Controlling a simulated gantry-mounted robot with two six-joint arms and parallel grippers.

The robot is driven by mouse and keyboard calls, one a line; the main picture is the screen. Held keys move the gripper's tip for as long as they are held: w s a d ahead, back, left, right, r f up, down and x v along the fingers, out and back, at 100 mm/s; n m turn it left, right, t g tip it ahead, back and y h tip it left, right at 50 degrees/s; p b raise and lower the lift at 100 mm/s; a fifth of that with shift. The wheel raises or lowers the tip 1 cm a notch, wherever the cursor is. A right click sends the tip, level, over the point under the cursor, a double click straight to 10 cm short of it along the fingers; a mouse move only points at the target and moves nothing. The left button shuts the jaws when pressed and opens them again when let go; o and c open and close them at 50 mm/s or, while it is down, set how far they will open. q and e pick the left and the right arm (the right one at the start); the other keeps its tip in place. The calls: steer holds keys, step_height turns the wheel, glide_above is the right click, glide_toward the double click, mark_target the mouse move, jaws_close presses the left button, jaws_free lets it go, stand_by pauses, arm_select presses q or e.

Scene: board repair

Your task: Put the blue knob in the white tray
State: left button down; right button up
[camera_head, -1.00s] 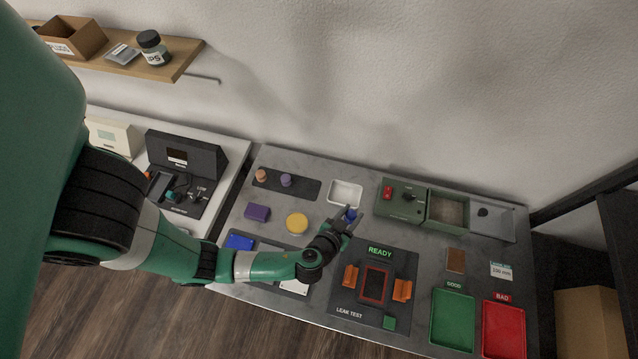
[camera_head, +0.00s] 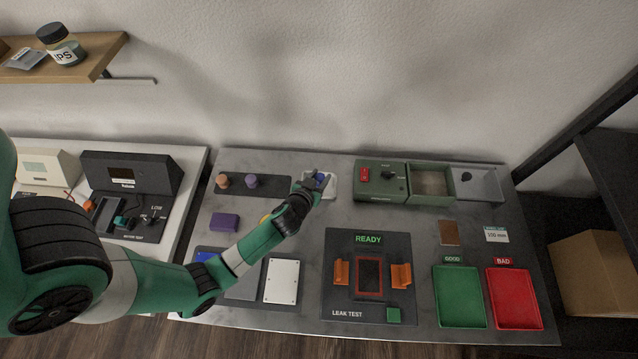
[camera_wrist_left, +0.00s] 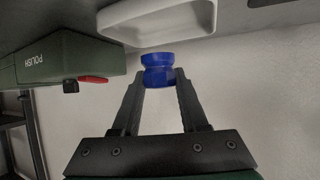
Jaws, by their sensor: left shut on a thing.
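The blue knob (camera_wrist_left: 158,72) is held between the two fingertips of my left gripper (camera_wrist_left: 159,84) in the left wrist view. In the head view the knob (camera_head: 320,178) shows small at the tip of my left gripper (camera_head: 316,184), over the white tray (camera_head: 333,187). The white tray (camera_wrist_left: 190,31) also shows in the left wrist view, just beyond the knob. A gap between knob and tray floor is hard to judge. My left gripper hides the tray's near left part in the head view. My right gripper is not in view.
A green polish box (camera_head: 381,180) with a red switch stands right of the tray. A dark strip with an orange and a purple knob (camera_head: 252,181) lies to the left. A purple block (camera_head: 224,222) and a leak test fixture (camera_head: 369,310) are nearer the front.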

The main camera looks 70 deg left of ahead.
mark_target(319, 181)
arm_select(q)
steer(key=shift+w+a+f, duration=0.1)
steer(key=shift+a+f, duration=0.45)
steer(key=shift+f, duration=0.1)
step_height(319, 181, down, 3)
steer(key=shift+f+b, duration=0.15)
steer(key=shift+b, duration=0.75)
steer(key=shift+f, duration=0.15)
steer(key=shift+c, duration=2.2)
jaws_free()
steer(key=shift+r, duration=0.2)
